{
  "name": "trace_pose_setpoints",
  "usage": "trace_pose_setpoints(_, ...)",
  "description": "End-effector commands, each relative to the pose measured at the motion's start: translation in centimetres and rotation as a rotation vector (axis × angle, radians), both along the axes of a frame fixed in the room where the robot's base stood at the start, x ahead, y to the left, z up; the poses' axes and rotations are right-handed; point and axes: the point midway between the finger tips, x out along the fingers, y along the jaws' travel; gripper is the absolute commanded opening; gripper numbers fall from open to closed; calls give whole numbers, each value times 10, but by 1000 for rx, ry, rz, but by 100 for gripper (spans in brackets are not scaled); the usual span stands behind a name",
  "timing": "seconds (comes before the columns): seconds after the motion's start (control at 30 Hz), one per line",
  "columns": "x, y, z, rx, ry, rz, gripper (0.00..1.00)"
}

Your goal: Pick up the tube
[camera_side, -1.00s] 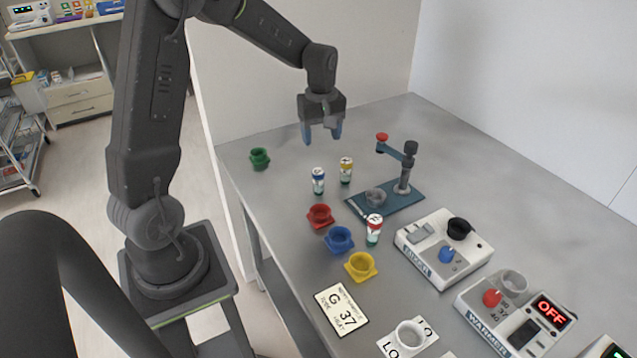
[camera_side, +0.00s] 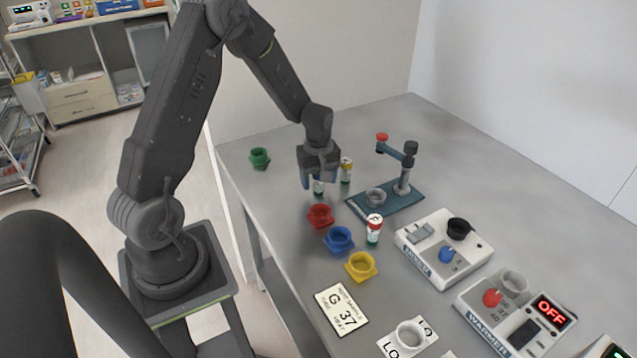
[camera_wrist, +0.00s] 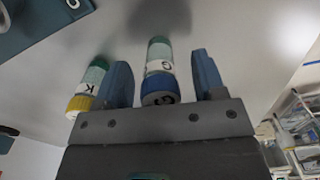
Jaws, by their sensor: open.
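A blue-capped tube (camera_side: 318,188) with a white label stands upright on the grey table, its upper part hidden by my gripper (camera_side: 320,180). In the wrist view this tube (camera_wrist: 159,66) shows the letter G on its cap and lies between my two open fingers (camera_wrist: 160,60), with a gap visible on each side. A yellow-capped tube (camera_side: 346,170) stands close by on the right; in the wrist view this tube (camera_wrist: 88,84), marked K, is just outside the left finger. A red-capped tube (camera_side: 374,230) stands nearer the camera.
Red (camera_side: 320,217), blue (camera_side: 339,240) and yellow (camera_side: 361,267) holders stand in front; a green holder (camera_side: 259,158) is at the far left. A card (camera_side: 341,310) reads G 37. A blue-based stand (camera_side: 408,202) is on the right, with a warmer (camera_side: 515,315) showing OFF.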

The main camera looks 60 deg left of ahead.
Motion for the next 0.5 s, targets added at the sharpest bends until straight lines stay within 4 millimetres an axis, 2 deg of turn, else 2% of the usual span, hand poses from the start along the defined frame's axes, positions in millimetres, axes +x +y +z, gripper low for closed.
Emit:
trace_pose_setpoints(0.27,0,0,-5,1,-2,0,64)
trace_pose_setpoints(0.5,0,0,-5,1,-2,0,43)
